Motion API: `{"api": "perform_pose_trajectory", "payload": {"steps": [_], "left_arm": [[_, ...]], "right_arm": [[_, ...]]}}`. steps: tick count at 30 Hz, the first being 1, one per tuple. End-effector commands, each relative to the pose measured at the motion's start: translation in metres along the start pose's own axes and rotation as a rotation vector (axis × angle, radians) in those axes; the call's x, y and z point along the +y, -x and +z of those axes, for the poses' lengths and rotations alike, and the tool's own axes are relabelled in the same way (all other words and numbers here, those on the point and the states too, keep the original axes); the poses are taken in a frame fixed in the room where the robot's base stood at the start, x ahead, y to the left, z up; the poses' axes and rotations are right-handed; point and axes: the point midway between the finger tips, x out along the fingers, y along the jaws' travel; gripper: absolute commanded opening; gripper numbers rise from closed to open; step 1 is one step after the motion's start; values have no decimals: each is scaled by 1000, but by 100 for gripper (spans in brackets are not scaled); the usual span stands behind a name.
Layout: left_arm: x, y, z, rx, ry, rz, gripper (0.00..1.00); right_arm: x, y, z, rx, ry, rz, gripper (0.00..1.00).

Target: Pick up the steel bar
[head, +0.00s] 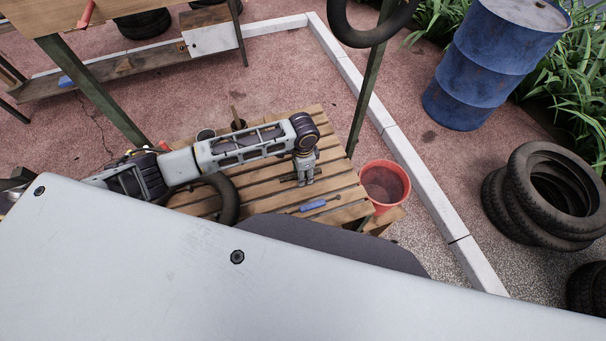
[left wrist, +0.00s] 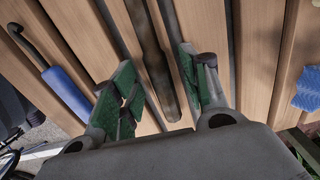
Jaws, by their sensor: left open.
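The steel bar (left wrist: 155,62) is a dark, brownish rod lying on the slatted wooden table top (head: 240,180). In the left wrist view it runs from the top edge down between the two green-padded fingers of my left gripper (left wrist: 158,72). The fingers are open, one on each side of the bar, with gaps to it. In the head view my left gripper (head: 305,180) points down over the table and largely hides the bar. My right gripper is not in view.
A blue-handled tool (head: 313,205) lies near the gripper; it also shows in the left wrist view (left wrist: 68,92). A light blue object (left wrist: 307,88) lies at the right there. A red bucket (head: 384,185) stands beside the table. A black tyre (head: 228,197) is at the table's left.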

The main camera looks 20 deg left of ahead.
Motion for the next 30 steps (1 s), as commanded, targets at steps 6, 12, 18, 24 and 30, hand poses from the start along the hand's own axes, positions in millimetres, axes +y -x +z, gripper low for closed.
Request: {"api": "perform_pose_trajectory", "payload": {"steps": [6, 12, 18, 24, 30], "left_arm": [[0, 0, 0, 0, 0, 0, 25], [0, 0, 0, 0, 0, 0, 0], [0, 1, 0, 1, 0, -1, 0], [-1, 3, 0, 1, 0, -1, 0], [-1, 17, -1, 2, 0, -1, 0]], "right_arm": [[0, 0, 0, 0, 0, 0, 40], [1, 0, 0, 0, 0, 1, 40], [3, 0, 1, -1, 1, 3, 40], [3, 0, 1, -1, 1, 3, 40], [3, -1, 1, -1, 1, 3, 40]]}}
